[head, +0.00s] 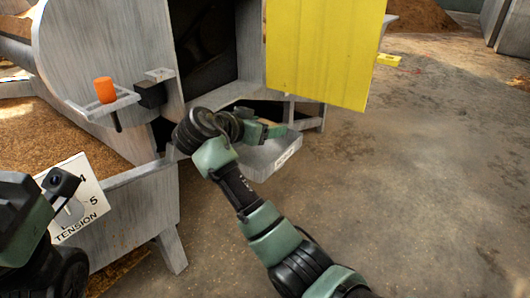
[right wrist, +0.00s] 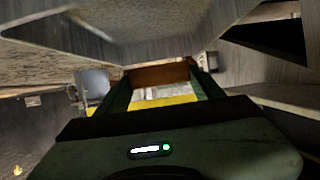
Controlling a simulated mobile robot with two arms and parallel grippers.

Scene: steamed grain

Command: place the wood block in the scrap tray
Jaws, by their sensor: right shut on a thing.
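My right gripper (head: 264,130) is shut on the wood block (right wrist: 158,75), a brown piece held across between the green fingertips in the right wrist view. In the head view only a small brown part of the block (head: 268,122) shows. The scrap tray, seemingly the grey box with a white label (head: 262,160), is low beside the machine. The gripper and block appear above or just behind its far edge; the exact height is unclear.
A yellow panel (head: 322,50) hangs close above the right gripper. The grey machine (head: 105,45) has a dark opening, an orange-handled lever (head: 105,90) and a tension sign (head: 88,200). Grain (head: 55,140) lies at the left.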

